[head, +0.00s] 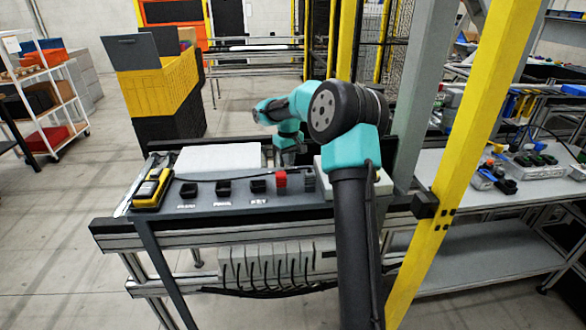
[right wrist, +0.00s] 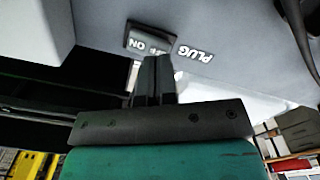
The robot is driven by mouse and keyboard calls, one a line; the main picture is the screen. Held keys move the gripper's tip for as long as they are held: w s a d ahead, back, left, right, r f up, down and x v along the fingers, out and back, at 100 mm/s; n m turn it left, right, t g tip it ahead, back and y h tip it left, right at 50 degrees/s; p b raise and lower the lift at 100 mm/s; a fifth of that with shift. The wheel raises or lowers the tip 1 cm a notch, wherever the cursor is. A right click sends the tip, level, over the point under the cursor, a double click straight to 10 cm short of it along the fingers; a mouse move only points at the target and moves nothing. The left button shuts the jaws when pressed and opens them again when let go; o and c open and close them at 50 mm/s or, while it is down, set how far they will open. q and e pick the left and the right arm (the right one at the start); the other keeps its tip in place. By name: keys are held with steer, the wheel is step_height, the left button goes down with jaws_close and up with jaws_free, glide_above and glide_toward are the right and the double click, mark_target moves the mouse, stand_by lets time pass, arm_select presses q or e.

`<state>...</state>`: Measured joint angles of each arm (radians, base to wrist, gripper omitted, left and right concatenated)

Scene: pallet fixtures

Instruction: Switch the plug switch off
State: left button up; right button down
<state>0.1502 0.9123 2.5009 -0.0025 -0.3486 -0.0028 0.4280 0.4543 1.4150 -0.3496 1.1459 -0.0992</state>
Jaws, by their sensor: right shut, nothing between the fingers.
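The plug switch (right wrist: 149,41) shows at the top of the right wrist view as a dark-framed rocker with white ON and OFF lettering. The white PLUG label (right wrist: 195,53) is beside it on the grey panel. My right gripper (right wrist: 153,62) is shut and empty, its fingertips at the switch's near edge, covering part of the lettering. I cannot tell whether they touch the rocker. In the head view my right arm reaches over the grey control panel (head: 225,209), and its fingertips are not clear. The panel's labels are too small to read there. My left gripper is not in view.
Black switches (head: 223,188) and a red switch (head: 281,179) line the panel. A yellow handheld device (head: 151,188) lies at its left end. A yellow post (head: 478,130) stands close on the right.

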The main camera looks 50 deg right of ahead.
steer(key=shift+f, duration=0.9)
stand_by(0.7)
steer(key=shift+r, duration=3.55)
